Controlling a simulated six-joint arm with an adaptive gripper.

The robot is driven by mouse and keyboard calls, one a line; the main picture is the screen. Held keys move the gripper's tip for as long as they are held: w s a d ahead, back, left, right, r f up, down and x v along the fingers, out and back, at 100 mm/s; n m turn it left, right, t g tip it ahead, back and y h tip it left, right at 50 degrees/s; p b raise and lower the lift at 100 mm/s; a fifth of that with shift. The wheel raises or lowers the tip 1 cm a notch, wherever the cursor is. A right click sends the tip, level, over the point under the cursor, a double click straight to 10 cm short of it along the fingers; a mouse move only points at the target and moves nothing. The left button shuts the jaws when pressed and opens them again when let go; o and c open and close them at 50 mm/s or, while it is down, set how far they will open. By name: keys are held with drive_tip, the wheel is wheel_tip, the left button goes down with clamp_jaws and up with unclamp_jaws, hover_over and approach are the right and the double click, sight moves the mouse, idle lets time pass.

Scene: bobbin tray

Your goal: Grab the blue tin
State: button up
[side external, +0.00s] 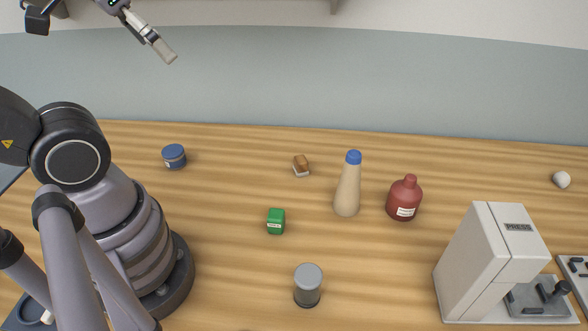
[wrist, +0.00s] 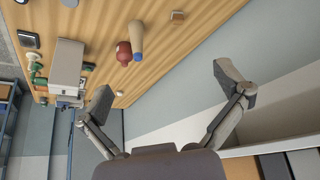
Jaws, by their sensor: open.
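The blue tin (side external: 174,157) is a short round can with a blue lid and a pale label. It stands upright on the wooden table at the left, behind my arm's base, in the side view. I cannot make it out in the wrist view. My gripper (wrist: 168,95) is open in the wrist view, its two fingers spread wide with nothing between them. In the side view one finger shows at the top left, high above the table and well apart from the tin.
A brown block (side external: 301,165), green box (side external: 276,221), grey-lidded jar (side external: 308,286), beige bottle (side external: 347,190) with blue cap and red bottle (side external: 404,198) stand to the tin's right. A white press (side external: 490,262) is front right. The table around the tin is clear.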

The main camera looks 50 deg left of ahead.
drive_tip(key=w+a+f+m+g+y, duration=0.2)
drive_tip(key=w+a+f+g+y, duration=0.25)
drive_tip(key=w+f+g, duration=0.2)
drive_tip(key=w+a+f+m+g+y, duration=0.2)
drive_tip(key=w+a+f+g+y, duration=0.1)
drive_tip(key=w+a+f+g, duration=0.4)
drive_tip(key=m+t+y, duration=0.1)
drive_tip(key=m+y, duration=0.8)
drive_tip(key=m, duration=0.1)
approach(181, 154)
drive_tip(key=shift+w+d+r, duration=0.1)
drive_tip(key=shift+d+r, duration=0.15)
drive_tip(key=shift+d, duration=0.2)
drive_tip(key=shift+a+f+t, duration=0.2)
drive_tip(key=shift+a+t, duration=0.05)
drive_tip(key=x, duration=1.3)
drive_tip(key=shift+s+a, duration=0.1)
drive_tip(key=shift+s, duration=0.25)
drive_tip(key=c, duration=1.3)
